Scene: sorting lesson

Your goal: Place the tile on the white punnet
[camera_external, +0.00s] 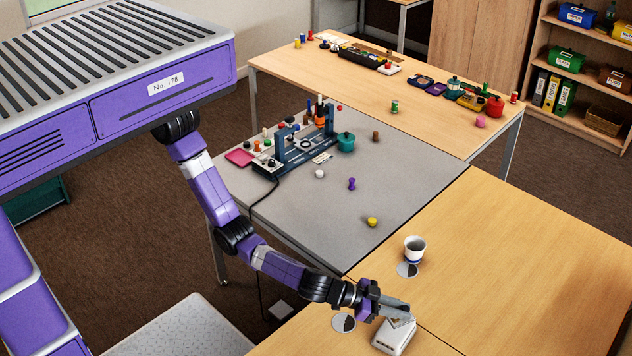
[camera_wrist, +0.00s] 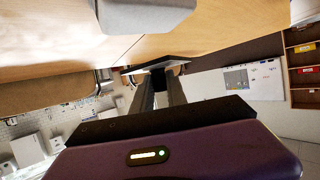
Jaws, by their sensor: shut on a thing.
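My gripper (camera_external: 402,316) is at the front of the wooden table, just above the white punnet (camera_external: 394,340). It is shut on a thin tile (camera_wrist: 160,62), which looks dark in the wrist view and sits at the fingertips (camera_wrist: 162,78). In the external view the tile is small and mostly lost against the gripper and the punnet. The punnet is a small white box near the table's front edge. I cannot tell whether the tile touches it. A pale grey block at the top of the wrist view may be the punnet.
A white cup (camera_external: 414,249) stands behind the gripper, near a round two-tone disc (camera_external: 407,270). Another such disc (camera_external: 344,323) lies left of the punnet. The grey table (camera_external: 400,180) holds a blue rig (camera_external: 300,145) and small pieces. The wooden table is clear to the right.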

